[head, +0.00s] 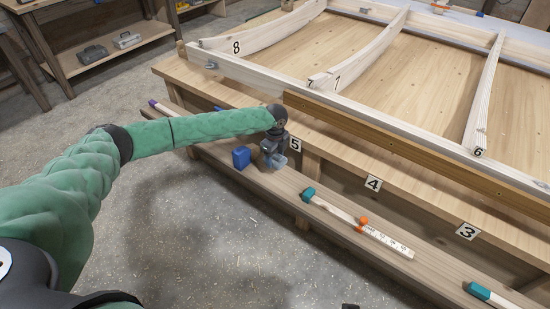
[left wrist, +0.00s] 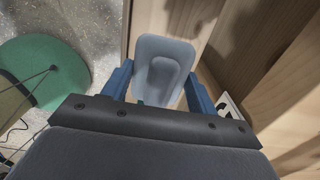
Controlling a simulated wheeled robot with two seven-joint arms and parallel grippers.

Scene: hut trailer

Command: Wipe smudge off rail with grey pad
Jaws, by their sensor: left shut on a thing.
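My left gripper (head: 273,155) is above the low front ledge of the workbench, beside the number 5 label. In the left wrist view its blue fingers (left wrist: 158,88) are shut on a pale blue-grey pad (left wrist: 180,52), which has a raised oval middle. The pad is small and partly hidden by the gripper in the head view. A long pale wooden rail (head: 253,73) runs along the front of the frame on the bench, with a darker brown strip (head: 400,143) before it. I cannot make out a smudge. My right gripper is not in view.
A blue block (head: 241,158) stands on the ledge just left of my gripper. A side table (head: 100,60) stands at back left. The floor in front is open.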

